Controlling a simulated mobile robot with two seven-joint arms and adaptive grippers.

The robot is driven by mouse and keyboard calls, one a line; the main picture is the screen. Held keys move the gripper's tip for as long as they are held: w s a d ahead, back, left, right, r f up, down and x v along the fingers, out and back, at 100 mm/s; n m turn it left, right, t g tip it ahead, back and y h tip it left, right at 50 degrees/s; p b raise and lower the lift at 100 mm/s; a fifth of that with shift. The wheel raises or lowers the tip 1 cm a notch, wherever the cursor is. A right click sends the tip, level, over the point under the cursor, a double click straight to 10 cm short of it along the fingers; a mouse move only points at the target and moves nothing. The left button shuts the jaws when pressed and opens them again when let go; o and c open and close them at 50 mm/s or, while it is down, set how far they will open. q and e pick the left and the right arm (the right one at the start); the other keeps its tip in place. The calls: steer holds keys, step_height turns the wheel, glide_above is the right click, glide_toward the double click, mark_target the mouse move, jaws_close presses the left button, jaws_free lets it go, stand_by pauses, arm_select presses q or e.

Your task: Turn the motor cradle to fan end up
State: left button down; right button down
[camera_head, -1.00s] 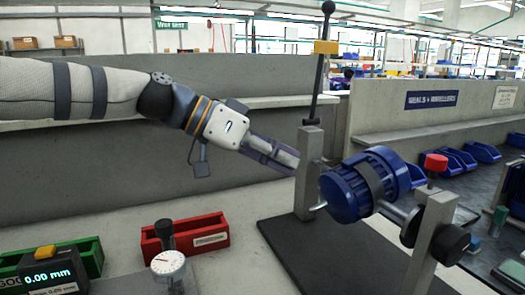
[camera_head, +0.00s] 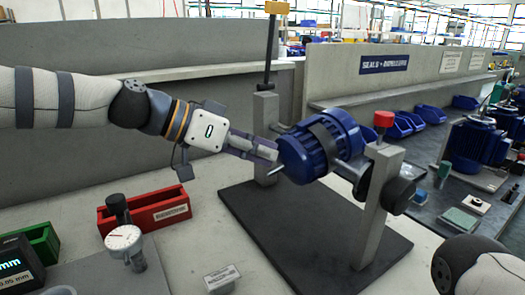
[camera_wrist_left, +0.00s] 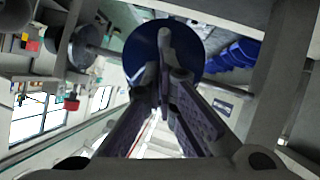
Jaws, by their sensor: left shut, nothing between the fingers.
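The blue finned motor (camera_head: 320,147) sits in the cradle between two grey posts (camera_head: 378,195), with a dark band around it and an axle to the right post. A thin metal stub shows at its lower left. I cannot tell which end is the fan end. My left gripper (camera_head: 277,153) is shut and empty, its fingertips at the motor's left side in front of the left post (camera_head: 265,115). Contact is unclear. In the left wrist view the shut fingers (camera_wrist_left: 165,60) overlap the round blue motor (camera_wrist_left: 190,45). My right gripper is out of view.
The posts stand on a dark base plate (camera_head: 315,235). A red bin (camera_head: 155,210) and dial gauge (camera_head: 125,240) stand at left. A small label plate (camera_head: 222,277) lies in front.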

arm_select(q)
steer(key=shift+f+h, duration=0.3)
steer(key=shift+f, duration=0.2)
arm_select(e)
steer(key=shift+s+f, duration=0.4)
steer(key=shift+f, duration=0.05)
arm_select(q)
steer(key=shift+f+b, duration=0.1)
steer(key=shift+b, duration=0.25)
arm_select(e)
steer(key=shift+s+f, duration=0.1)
